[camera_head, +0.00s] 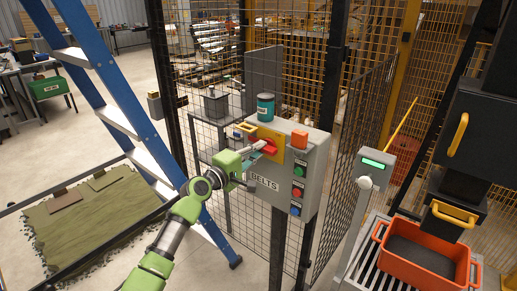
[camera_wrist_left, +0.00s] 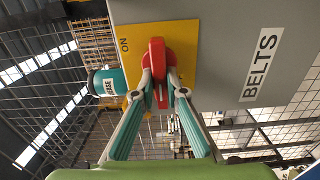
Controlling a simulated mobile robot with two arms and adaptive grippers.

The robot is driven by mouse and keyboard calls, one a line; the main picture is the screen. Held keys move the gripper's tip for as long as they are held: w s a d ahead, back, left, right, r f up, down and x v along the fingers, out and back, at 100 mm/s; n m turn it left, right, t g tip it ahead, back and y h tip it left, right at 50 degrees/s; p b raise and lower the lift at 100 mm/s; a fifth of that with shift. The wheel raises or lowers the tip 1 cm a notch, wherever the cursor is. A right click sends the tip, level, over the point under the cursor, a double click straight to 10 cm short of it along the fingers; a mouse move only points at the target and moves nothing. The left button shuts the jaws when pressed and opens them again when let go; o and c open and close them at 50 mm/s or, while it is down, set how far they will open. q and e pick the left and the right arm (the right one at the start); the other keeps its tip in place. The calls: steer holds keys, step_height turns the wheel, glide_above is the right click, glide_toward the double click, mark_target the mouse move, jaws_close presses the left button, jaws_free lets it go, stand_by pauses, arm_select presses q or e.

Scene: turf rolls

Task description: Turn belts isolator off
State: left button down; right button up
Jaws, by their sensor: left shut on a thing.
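The grey BELTS control box (camera_head: 306,180) stands on a post at the mesh fence. Its yellow plate (camera_head: 270,134) carries the red isolator handle (camera_head: 265,145). My left gripper (camera_head: 248,154) reaches it from the front left. In the left wrist view its two teal fingers (camera_wrist_left: 159,86) are shut on the red handle (camera_wrist_left: 157,55), one on each side. The yellow plate (camera_wrist_left: 184,38) shows the word ON at upper left; I cannot tell which setting the handle points to. My right gripper is not in view.
A blue ladder (camera_head: 110,85) stands left, near my arm. An orange crate (camera_head: 426,268) sits on rollers at lower right.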

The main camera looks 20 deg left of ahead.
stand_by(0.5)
arm_select(q)
steer(key=c, duration=2)
jaws_free()
steer(key=shift+c, duration=0.2)
steer(key=v, duration=1.2)
